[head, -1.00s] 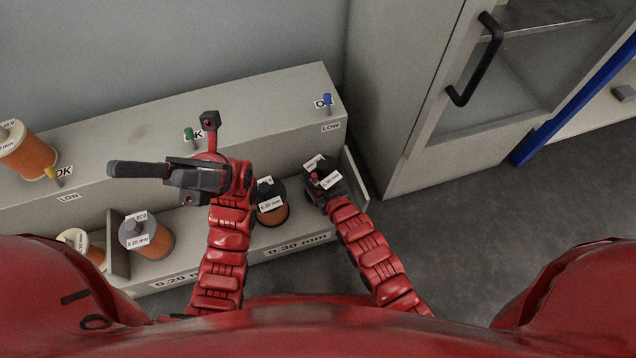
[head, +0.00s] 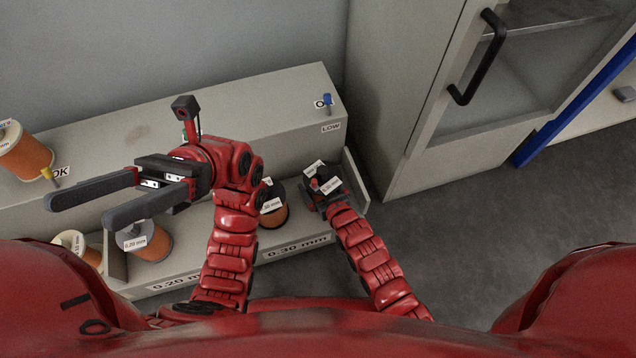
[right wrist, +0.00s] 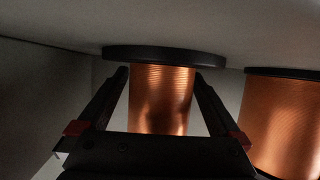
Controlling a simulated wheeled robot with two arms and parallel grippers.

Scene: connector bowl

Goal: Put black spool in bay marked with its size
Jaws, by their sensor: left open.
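The black spool (head: 320,172) is at the right end of the low shelf, over the bay marked 0.30 mm (head: 297,247). Its top carries white labels, too small to read surely. My right gripper (head: 326,190) is at it. In the right wrist view my right gripper's fingers (right wrist: 161,76) close on both sides of the copper winding (right wrist: 162,98), under the black flange. The spool's lower end is hidden, so I cannot tell whether it touches the floor. My left gripper (head: 79,211) is open and empty, pointing left above the left bays.
Another copper spool (head: 279,217) stands left of the held one; it also shows in the right wrist view (right wrist: 285,115). Spools (head: 150,242) stand farther left, near a divider. A low end wall (head: 355,183) is close on the right. A cabinet (head: 410,90) stands beyond it.

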